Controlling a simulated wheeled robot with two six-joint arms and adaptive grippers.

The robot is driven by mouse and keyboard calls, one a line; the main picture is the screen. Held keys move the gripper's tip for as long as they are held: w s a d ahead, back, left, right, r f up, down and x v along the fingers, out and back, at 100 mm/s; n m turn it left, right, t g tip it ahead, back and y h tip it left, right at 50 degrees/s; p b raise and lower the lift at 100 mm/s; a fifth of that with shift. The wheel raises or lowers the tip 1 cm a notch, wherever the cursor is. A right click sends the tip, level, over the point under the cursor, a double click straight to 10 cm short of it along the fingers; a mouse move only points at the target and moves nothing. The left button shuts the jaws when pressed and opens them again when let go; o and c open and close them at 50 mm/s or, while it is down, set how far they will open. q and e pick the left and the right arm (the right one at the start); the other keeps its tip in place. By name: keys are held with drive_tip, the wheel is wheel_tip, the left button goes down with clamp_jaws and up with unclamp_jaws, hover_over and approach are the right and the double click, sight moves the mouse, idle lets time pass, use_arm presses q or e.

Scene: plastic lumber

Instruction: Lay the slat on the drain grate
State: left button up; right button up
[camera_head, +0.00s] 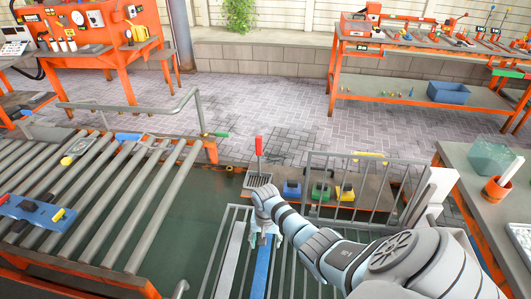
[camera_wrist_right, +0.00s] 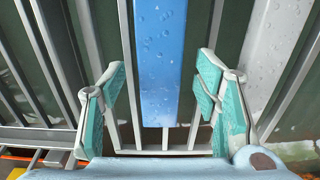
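A blue slat (camera_head: 263,268) lies lengthwise over a grate of pale parallel bars (camera_head: 281,276) at the bottom middle of the head view. In the right wrist view the slat (camera_wrist_right: 158,60) is wet with droplets, its near end above the bars. My right gripper (camera_head: 264,234) is over the far part of the slat. In the wrist view its teal-padded fingers (camera_wrist_right: 163,85) stand open on both sides of the slat, with gaps to it. I cannot tell the slat's exact height above the bars. My left gripper is out of view.
A pale slat (camera_head: 229,262) lies beside the blue one. A roller conveyor (camera_head: 100,190) is at left. An upright railing stands right, near my arm.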

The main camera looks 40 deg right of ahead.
wheel_tip(320, 180, up, 12)
idle(0.4)
idle(0.3)
